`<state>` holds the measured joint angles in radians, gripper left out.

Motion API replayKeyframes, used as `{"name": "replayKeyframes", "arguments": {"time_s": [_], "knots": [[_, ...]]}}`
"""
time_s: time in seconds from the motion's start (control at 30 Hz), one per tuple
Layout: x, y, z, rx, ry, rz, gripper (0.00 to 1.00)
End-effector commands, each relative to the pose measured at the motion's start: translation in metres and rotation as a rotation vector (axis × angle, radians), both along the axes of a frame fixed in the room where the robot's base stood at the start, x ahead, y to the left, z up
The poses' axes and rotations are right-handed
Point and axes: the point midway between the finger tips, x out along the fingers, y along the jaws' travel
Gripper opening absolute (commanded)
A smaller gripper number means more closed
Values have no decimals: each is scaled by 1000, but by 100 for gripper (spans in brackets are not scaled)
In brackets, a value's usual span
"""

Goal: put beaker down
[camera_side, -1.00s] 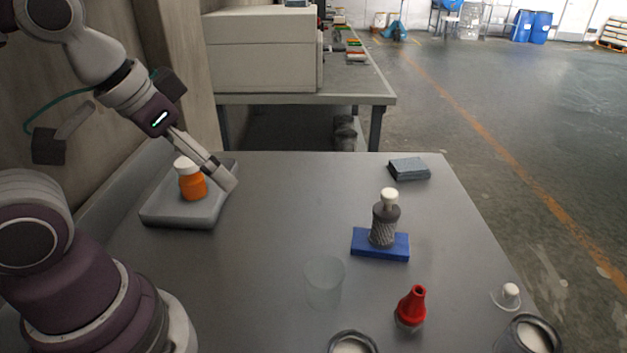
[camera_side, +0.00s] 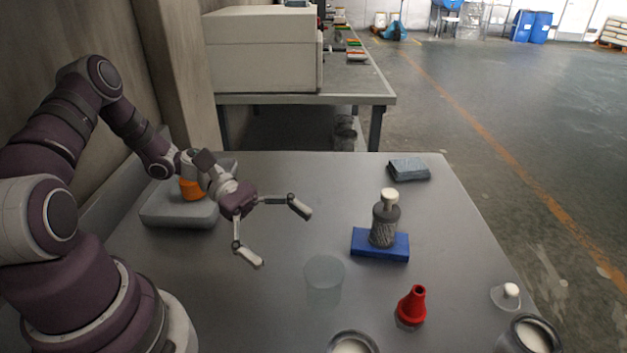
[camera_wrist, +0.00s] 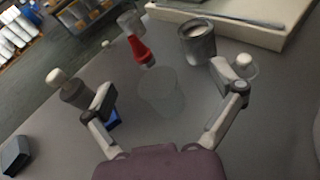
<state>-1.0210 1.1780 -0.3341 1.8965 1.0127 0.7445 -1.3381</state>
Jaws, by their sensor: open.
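The clear beaker (camera_side: 324,280) stands upright on the grey table in the side view, in front and to the right of my gripper. My gripper (camera_side: 280,236) is open and empty, its two fingers spread wide and apart from the beaker. In the wrist view the beaker (camera_wrist: 161,92) shows ahead, between the lines of the spread fingers of my gripper (camera_wrist: 172,92). Its see-through wall is faint.
A mesh-sided bottle (camera_side: 384,222) stands on a blue block (camera_side: 380,245). A red cone-shaped bottle (camera_side: 411,306) and open cans (camera_side: 528,336) are at the front right. An orange bottle (camera_side: 192,187) sits in a grey tray (camera_side: 178,216). A blue-grey sponge (camera_side: 409,169) lies at the back.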

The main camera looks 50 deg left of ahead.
Motion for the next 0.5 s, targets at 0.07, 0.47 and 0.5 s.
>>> {"name": "replayKeyframes", "arguments": {"time_s": [0.07,0.47,0.5], "knots": [[6,3,3,-144,50,94,92],[12,6,-42,-275,96,172,92],[12,7,-48,-274,95,171,92]]}}
